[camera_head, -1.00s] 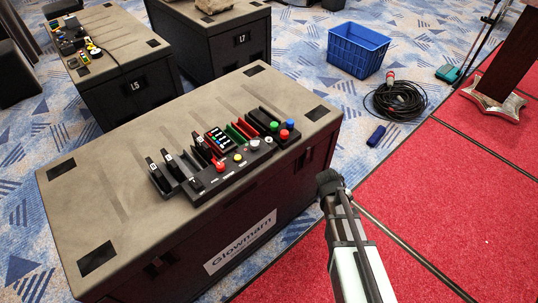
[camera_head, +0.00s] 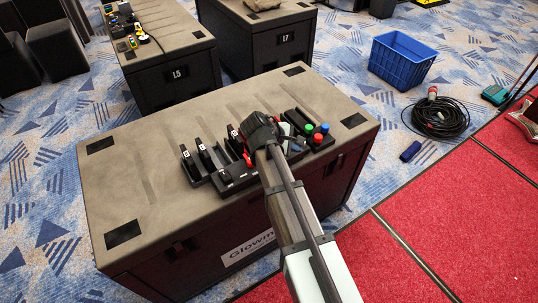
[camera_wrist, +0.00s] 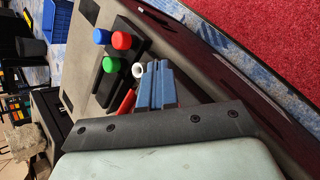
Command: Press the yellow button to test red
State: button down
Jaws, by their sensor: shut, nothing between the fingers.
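The black button panel (camera_head: 232,182) lies on top of the grey-black case (camera_head: 150,185). A red button (camera_head: 248,160) shows at its left part, beside my gripper. The yellow button is hidden behind my gripper and arm in the head view, and I cannot make it out in the wrist view. My gripper (camera_head: 284,138) is over the right part of the panel. In the wrist view its blue fingers (camera_wrist: 155,86) are shut and empty, close to a white knob (camera_wrist: 138,70). Whether they touch anything is unclear.
A block with green (camera_head: 309,127), blue (camera_head: 325,128) and red (camera_head: 318,138) knobs stands right of my gripper. Black slotted holders (camera_head: 205,160) stand at the left. A blue crate (camera_head: 402,58) and coiled cable (camera_head: 440,117) are on the floor. The case's left top is clear.

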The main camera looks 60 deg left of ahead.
jog(key=s+a+r+n+t+y, duration=0.1)
jog(key=s+a+r+n, duration=0.1)
jog(key=s+a+r, duration=0.3)
notch_tip(320, 180, up, 2)
jog(key=shift+s+a+r+y, duration=0.1)
jog(key=shift+s+a+y, duration=0.25)
jog(key=shift+s, duration=0.7)
jog(key=shift+f, duration=4.45)
jog(key=shift+f, duration=0.2)
jog(key=shift+f, duration=0.25)
jog(key=shift+f, duration=0.45)
jog(key=shift+r, duration=0.9)
jog(key=shift+r, duration=0.15)
